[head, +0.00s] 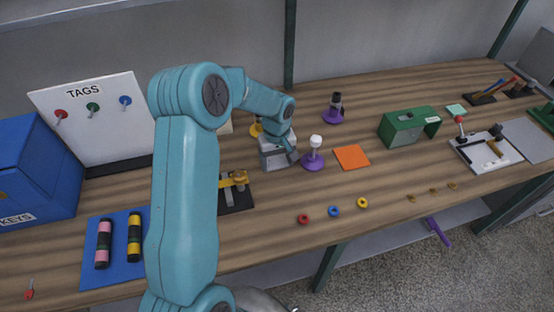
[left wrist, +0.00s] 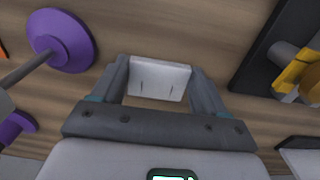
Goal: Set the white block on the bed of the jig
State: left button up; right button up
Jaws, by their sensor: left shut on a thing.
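In the left wrist view the white block (left wrist: 159,78) sits between the two grey fingers of my left gripper (left wrist: 160,88), which is shut on it. In the head view my left gripper (head: 292,156) is low over the middle of the table, left of a purple stand; the block cannot be made out there. The jig, as I take it, is the black base (head: 240,206) with a yellow clamp (head: 238,180), left of and nearer than the gripper, partly hidden by my arm. Its dark base (left wrist: 250,75) also shows at the right of the wrist view. My right gripper is not in view.
The purple stand with a white top (head: 313,160) is close beside the gripper. An orange square (head: 351,157) and a green box (head: 405,127) lie farther right. Small rings (head: 334,211) lie near the front edge. Table between the gripper and rings is clear.

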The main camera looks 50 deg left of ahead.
pick_arm(q)
jog(key=shift+f, duration=0.1)
jog(key=o, duration=1)
jog(key=shift+o, duration=0.2)
